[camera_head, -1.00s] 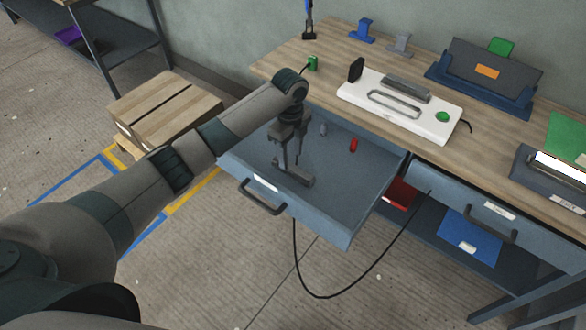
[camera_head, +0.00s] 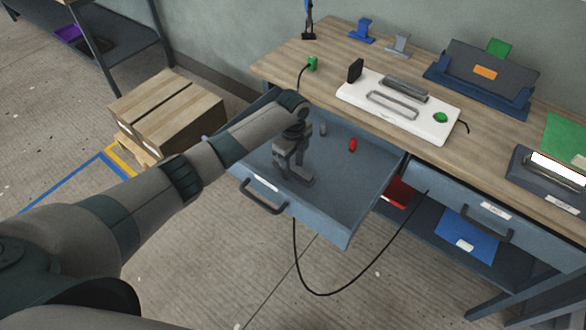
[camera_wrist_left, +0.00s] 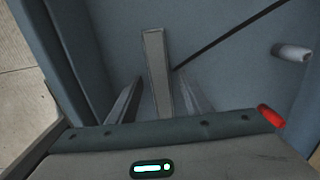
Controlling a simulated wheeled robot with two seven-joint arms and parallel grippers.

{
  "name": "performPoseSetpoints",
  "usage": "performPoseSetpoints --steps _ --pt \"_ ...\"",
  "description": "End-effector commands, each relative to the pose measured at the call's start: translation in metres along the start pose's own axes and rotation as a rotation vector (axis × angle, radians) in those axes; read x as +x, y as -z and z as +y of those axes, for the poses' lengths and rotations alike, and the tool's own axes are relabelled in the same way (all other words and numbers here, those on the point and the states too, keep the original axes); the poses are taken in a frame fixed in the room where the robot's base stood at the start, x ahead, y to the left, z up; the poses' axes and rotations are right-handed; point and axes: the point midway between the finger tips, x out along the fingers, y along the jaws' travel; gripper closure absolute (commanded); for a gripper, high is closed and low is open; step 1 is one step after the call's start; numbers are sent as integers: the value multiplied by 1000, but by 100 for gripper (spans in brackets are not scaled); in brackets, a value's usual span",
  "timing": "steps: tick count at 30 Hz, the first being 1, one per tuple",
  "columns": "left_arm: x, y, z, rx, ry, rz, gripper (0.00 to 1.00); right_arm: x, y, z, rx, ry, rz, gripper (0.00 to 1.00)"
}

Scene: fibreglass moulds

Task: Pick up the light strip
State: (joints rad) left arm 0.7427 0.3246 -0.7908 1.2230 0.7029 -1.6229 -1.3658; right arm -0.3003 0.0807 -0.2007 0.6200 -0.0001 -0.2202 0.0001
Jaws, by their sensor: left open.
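A narrow grey bar, which I take to be the light strip (camera_wrist_left: 155,65), lies on the floor of the open drawer (camera_head: 345,215). My left gripper (camera_head: 292,174) points down inside the drawer. In the left wrist view its two fingers stand apart, one on each side of the bar's near part, and it is open. I cannot tell whether either finger touches the bar. In the head view the gripper hides most of the bar. My right gripper is not in view.
A red piece (camera_head: 352,145) and a small grey cylinder (camera_head: 323,129) lie toward the drawer's back. The drawer walls surround my gripper. The wooden worktop (camera_head: 330,65) holds a white fixture (camera_head: 430,126). A black cable (camera_head: 330,294) hangs in front. A cardboard box (camera_head: 165,112) stands left.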

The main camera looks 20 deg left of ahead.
Motion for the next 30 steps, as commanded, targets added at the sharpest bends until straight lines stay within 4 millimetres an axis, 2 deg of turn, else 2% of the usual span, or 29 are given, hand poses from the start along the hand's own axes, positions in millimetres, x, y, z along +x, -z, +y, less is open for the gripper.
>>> performPoseSetpoints --steps 13,18,19,30 --pt "0 0 0 0 0 0 55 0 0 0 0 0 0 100" --pt "0 0 0 0 0 0 95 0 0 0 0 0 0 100" --pt "0 0 0 0 0 0 100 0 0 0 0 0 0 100" --pt "-2 0 0 0 1 0 100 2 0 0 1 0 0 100"
